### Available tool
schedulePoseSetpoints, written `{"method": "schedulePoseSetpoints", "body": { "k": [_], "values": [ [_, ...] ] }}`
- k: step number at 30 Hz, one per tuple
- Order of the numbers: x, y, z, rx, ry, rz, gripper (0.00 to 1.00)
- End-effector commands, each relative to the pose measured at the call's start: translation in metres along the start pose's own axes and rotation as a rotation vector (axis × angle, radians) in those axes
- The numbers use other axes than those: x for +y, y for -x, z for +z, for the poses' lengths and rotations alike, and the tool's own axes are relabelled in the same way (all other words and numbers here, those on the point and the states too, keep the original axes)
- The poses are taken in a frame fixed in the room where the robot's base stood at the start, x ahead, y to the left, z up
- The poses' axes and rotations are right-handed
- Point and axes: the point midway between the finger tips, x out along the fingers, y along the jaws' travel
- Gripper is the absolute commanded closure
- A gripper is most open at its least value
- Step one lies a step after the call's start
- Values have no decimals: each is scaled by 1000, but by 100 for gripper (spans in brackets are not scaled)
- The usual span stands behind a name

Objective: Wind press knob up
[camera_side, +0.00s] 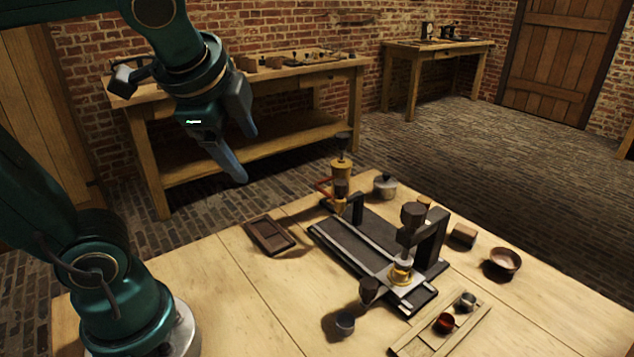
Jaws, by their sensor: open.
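A dark press (434,240) stands at the right end of a long black rail bed (345,245) on the table. A dark knob (412,213), which looks like the press knob, sits at its top. Below it is a brass and glass piece (400,271) on a light metal plate. I cannot tell how far the knob is wound. My gripper (246,156) is open and empty. It hangs in the air at the upper left, well away from the press, with its fingers pointing down and right.
A brass device with a dark top (341,168) and a lidded pot (385,186) stand behind the bed. A brown tray (270,236) lies left. A dark knob (369,288), a small cup (345,323) and a wooden rack (412,342) are in front. A bowl (502,262) stands right.

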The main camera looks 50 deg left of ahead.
Motion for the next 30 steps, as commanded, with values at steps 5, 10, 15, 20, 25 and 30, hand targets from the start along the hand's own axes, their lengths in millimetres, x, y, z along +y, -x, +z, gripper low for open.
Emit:
{"method": "schedulePoseSetpoints", "body": {
  "k": [5,10,15,20,25,30],
  "values": [
    [52,-8,0,101,308,124,26],
    [86,-14,-7,152,572,234,26],
    [100,-19,-21,202,846,311,26],
    [60,-20,-42,345,886,192,26],
    [13,-17,-67,515,869,48,26],
    [-40,-7,-107,742,789,-101,26]
  ]
}}
